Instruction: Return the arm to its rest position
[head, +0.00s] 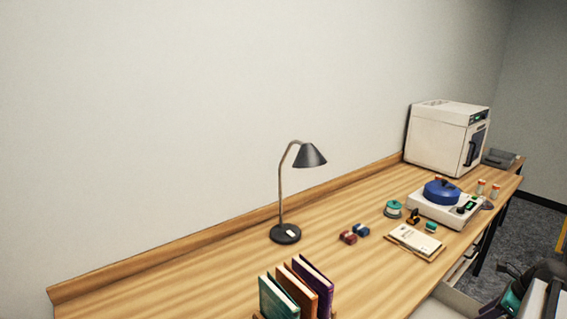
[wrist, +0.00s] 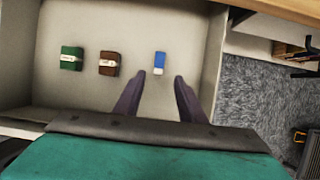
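My gripper (wrist: 158,80) shows in the wrist view with its two dark fingers apart and nothing between them. It points into an open pale drawer (wrist: 25,112), and how high it is above the drawer floor I cannot tell. Inside the drawer a green block (wrist: 71,58), a brown block (wrist: 109,63) and a blue-and-white eraser (wrist: 159,63) lie in a row. The eraser appears just beyond the fingertips. In the head view my teal and dark arm is at the bottom right, beside the open drawer (head: 455,303); the fingertips are not clear there.
The wooden desk (head: 200,275) holds a lamp (head: 286,233), books (head: 305,285), small red and blue blocks (head: 354,233), a notepad (head: 415,241), a device with a blue lid (head: 441,193) and a white oven-like box (head: 440,135). Carpet floor (wrist: 255,95) is open right of the drawer.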

